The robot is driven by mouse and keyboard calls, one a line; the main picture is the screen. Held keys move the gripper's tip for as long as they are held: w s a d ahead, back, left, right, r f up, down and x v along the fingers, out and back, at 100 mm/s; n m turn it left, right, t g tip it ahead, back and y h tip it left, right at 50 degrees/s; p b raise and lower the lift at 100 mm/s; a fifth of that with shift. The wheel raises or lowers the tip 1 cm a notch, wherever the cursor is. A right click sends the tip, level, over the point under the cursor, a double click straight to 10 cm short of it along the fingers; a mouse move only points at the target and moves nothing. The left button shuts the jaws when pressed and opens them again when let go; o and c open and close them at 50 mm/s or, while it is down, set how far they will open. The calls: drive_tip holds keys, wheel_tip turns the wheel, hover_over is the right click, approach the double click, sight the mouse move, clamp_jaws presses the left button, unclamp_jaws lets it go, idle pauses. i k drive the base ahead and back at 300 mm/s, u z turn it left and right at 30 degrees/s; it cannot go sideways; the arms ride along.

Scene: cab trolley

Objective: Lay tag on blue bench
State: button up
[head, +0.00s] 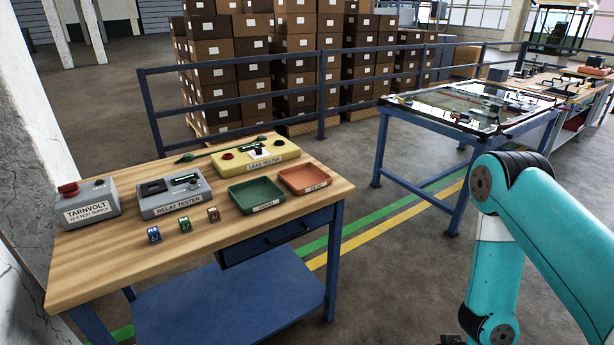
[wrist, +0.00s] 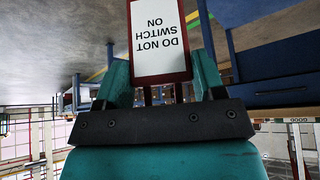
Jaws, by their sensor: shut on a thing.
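The tag (wrist: 158,38) is a white card with a dark red border, reading "DO NOT SWITCH ON"; its text appears upside down in the wrist view. My gripper (wrist: 163,82) is shut on it, one teal finger on each side. Neither shows in the head view. A bench with a wooden top (head: 118,262), blue legs, a blue drawer and a blue lower shelf stands at left in the head view. A blue-legged table (head: 405,112) stands farther back right; I cannot tell which is the blue bench. The tag touches neither visibly.
The wooden top holds a Tarnvolt supply (head: 90,207), a relay tester (head: 173,196), a yellow lead tester (head: 254,157), green (head: 256,194) and red (head: 304,179) trays, and three small relays (head: 184,225). Its front right corner is clear. A blue railing (head: 240,82) runs behind.

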sight(93, 257)
drive_tip(key=u, duration=1.05)
drive_tip(key=i, duration=0.9)
drive_tip(key=u, duration=0.7)
